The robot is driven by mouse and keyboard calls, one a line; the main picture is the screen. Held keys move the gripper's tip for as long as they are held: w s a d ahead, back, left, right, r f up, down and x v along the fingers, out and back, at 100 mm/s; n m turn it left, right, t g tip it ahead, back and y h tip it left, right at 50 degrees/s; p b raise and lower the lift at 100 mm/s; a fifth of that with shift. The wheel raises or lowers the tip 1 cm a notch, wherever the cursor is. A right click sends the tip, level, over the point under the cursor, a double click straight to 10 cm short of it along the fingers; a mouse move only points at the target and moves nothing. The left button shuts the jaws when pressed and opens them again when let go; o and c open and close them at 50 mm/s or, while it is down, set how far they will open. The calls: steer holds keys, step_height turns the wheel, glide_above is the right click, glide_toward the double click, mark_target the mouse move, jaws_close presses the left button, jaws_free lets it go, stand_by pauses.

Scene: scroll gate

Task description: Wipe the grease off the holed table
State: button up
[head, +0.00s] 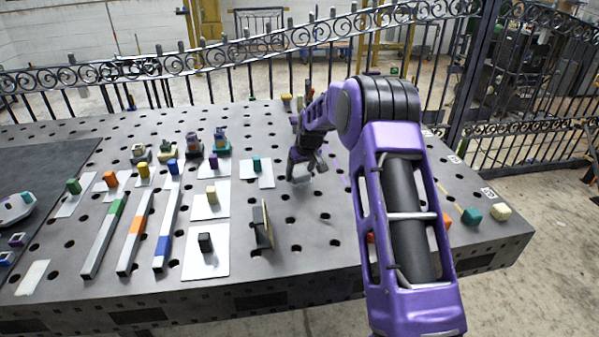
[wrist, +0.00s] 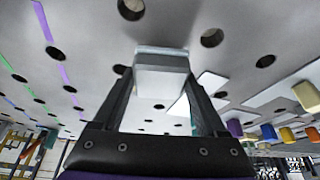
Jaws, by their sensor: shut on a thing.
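The dark grey holed table (head: 300,235) fills the middle of the head view. My gripper (head: 302,174) is low over its middle, right of the white cards. In the wrist view my gripper (wrist: 160,92) is shut on a pale grey block (wrist: 160,78), one finger on each side. The block's far face is at or very near the tabletop; I cannot tell if it touches. Thin purple (wrist: 65,77) and green (wrist: 7,64) lines show on the table in the wrist view. I cannot make out grease for certain in either view.
White cards with coloured blocks (head: 208,242) and three striped bars (head: 135,235) lie to the left. An upright panel (head: 263,226) stands just front-left of my gripper. Teal (head: 471,216) and cream (head: 501,211) blocks sit near the right edge. A scroll fence (head: 210,60) runs behind.

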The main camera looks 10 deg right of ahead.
mark_target(300, 191)
steer(key=shift+f+b, duration=0.7)
steer(key=shift+f, duration=0.25)
stand_by(0.3)
steer(key=shift+w, duration=0.1)
steer(key=shift+w+r+p, duration=0.1)
steer(key=shift+w+p, duration=0.25)
steer(key=shift+w, duration=1.45)
steer(key=shift+w+p, duration=0.35)
steer(key=shift+w, duration=1.2)
steer(key=shift+f, duration=0.3)
steer(key=shift+s+b, duration=0.85)
steer(key=shift+s, duration=0.2)
steer(key=shift+s+r+b, duration=0.15)
steer(key=shift+s+b, duration=1.65)
steer(key=shift+s, duration=2.45)
steer(key=shift+r, duration=0.1)
